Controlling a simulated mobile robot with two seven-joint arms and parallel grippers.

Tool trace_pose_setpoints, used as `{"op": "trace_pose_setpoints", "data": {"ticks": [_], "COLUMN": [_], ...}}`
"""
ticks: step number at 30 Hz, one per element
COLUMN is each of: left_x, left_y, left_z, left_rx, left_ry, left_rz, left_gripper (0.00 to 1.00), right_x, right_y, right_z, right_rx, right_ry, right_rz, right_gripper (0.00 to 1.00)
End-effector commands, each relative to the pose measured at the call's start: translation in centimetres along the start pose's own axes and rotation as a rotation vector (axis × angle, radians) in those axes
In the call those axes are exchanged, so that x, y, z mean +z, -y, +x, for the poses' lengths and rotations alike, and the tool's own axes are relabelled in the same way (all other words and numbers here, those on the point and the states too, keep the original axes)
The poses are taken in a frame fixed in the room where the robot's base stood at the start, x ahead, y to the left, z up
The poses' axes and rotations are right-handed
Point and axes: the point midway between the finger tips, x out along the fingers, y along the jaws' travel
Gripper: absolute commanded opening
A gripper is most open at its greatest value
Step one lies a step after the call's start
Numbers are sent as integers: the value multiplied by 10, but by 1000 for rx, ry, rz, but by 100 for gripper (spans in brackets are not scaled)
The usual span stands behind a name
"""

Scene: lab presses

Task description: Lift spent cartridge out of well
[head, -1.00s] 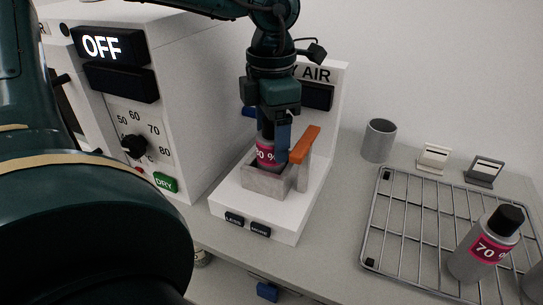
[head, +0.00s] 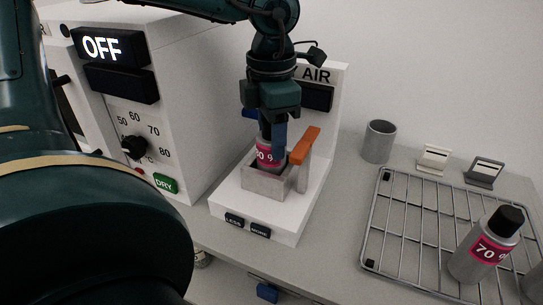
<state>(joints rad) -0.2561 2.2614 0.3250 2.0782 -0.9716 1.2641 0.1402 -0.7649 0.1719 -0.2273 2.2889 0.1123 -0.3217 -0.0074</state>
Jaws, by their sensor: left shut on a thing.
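The spent cartridge (head: 265,158), a grey bottle with a pink label, stands upright in the square grey well (head: 262,184) of the white "AIR" station. Its lower part is hidden by the well's walls. My left gripper (head: 273,138) points down from above and is shut on the cartridge's top, with one blue-grey finger in front of it. An orange lever (head: 305,145) stands right beside the well, close to the gripper. My right gripper is not in view.
A white dryer (head: 165,100) showing OFF stands at the left. A wire rack (head: 408,225) with a "70 %" bottle (head: 486,246) is at the right. A grey cup (head: 379,141) and two small card stands (head: 433,159) are behind it. Free counter lies between station and rack.

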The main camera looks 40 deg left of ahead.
Motion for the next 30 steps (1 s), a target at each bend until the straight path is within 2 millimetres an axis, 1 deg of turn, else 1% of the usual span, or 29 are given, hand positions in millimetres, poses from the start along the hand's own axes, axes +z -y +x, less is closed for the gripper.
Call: {"op": "trace_pose_setpoints", "data": {"ticks": [1, 3, 11, 14, 17, 20, 23, 26, 29, 30], "left_x": [0, 0, 0, 0, 1, 1, 1, 1, 1, 1], "left_y": [0, 0, 0, 0, 0, 0, -1, -1, -1, 0], "left_z": [0, 0, -2, -6, -16, -30, -49, -74, -103, -116], "left_rx": [0, 0, 1, 2, 3, 3, 4, 5, 6, 5], "left_ry": [0, 1, 2, 2, 4, 6, 5, 6, 6, 6], "left_rz": [0, 0, 0, 0, 0, 0, -2, -1, -1, -2], "left_gripper": [9, 4, 3, 3, 3, 3, 3, 3, 3, 3], "right_x": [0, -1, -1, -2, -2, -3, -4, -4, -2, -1], "right_y": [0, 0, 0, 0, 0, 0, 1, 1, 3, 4], "right_z": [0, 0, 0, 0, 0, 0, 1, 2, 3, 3], "right_rx": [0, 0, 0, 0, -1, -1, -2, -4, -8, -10], "right_ry": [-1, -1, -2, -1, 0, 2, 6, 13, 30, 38], "right_rz": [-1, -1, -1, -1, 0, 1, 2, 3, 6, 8], "right_gripper": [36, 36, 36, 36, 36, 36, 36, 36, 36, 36]}}
